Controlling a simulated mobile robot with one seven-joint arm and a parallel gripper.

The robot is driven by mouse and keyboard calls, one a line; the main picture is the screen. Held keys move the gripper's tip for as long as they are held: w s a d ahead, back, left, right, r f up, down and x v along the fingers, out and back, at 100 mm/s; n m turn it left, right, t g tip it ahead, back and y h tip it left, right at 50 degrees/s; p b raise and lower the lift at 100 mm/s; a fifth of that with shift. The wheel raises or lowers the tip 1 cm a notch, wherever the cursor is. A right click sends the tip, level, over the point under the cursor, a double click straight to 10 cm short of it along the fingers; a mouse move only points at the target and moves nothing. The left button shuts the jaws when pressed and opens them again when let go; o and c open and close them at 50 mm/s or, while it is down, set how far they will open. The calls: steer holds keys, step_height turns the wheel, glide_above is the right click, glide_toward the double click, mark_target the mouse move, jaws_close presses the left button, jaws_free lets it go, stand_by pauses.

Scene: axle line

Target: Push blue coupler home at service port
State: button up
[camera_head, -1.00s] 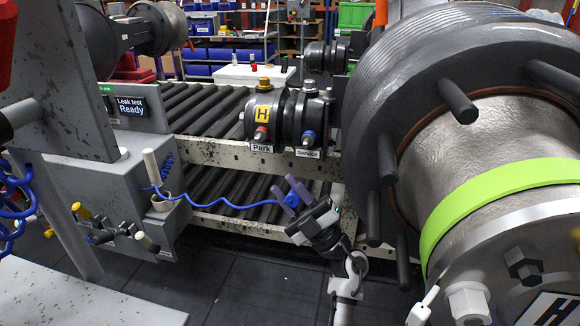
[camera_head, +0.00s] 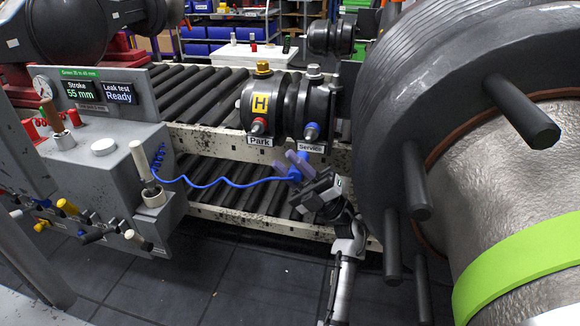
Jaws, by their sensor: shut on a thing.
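The blue coupler (camera_head: 294,173) sits at the end of a coiled blue hose, between the purple-grey fingers of my gripper (camera_head: 298,162). My gripper is shut on it, and the fingers hide part of it. The service port (camera_head: 311,132), with a blue ring, is on the black brake chamber (camera_head: 306,107) above the "Service" label (camera_head: 311,147). The coupler is below the port and a little left of it, apart from it in the picture. The depth between them is hard to tell.
The park port (camera_head: 259,126), with a red ring, is just left. The grey test box (camera_head: 105,155) stands at left, its screen reading "Leak test Ready". The large dark drum (camera_head: 390,110) with protruding studs is close on the right. Rollers (camera_head: 190,95) lie behind.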

steer(key=w+b, duration=0.1)
steer(key=w, duration=0.1)
steer(key=w+d+b, duration=0.1)
steer(key=w+b, duration=0.1)
steer(key=w, duration=0.1)
steer(key=shift+w+f, duration=0.1)
steer(key=shift+w, duration=0.15)
steer(key=shift+w, duration=0.1)
steer(key=shift+w+d+b, duration=0.25)
steer(key=shift+w+b, duration=0.4)
steer(key=shift+w, duration=0.35)
steer(key=shift+w+d+b, duration=0.2)
steer(key=shift+w+b, duration=0.45)
steer(key=shift+w, duration=0.3)
steer(key=o, duration=1.1)
steer(key=b+v, duration=0.2)
steer(key=v, duration=1.1)
steer(key=shift+s+d+f, duration=0.1)
steer(key=shift+d+f, duration=0.1)
steer(key=shift+d, duration=0.15)
